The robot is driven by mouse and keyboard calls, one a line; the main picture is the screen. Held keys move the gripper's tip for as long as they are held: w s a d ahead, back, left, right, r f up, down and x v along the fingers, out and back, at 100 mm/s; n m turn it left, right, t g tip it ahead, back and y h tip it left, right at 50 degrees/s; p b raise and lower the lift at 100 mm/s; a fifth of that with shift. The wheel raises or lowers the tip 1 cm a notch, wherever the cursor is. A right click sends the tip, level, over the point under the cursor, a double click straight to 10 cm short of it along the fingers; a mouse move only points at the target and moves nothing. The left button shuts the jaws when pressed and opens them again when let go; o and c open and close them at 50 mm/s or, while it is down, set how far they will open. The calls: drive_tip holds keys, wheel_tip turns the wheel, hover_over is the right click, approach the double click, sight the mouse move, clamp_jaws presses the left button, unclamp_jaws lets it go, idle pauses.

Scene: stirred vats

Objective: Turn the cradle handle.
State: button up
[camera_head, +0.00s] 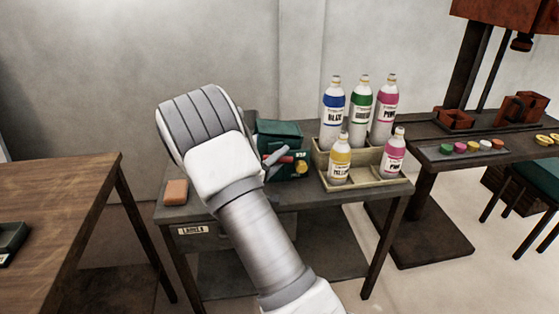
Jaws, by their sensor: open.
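My arm rises from the bottom, and its bulky white and grey wrist hides part of the table and of the green box behind it. The grey fingers of my gripper (276,165) show just right of the wrist, open, in front of the green box (279,133). A small red bar (286,160) on the front of this box shows between or just behind the fingers. It looks like a handle, but I cannot tell whether it is the cradle handle or whether the fingers touch it. A yellow round knob (302,168) sits to its right.
A tan tray (367,180) with several labelled bottles stands right of the green box. An orange block (176,191) lies at the table's left. A red press (504,15) with red fixtures (521,106) stands on the right table. A wooden table (65,185) is at left.

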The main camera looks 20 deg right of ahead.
clamp_jaws()
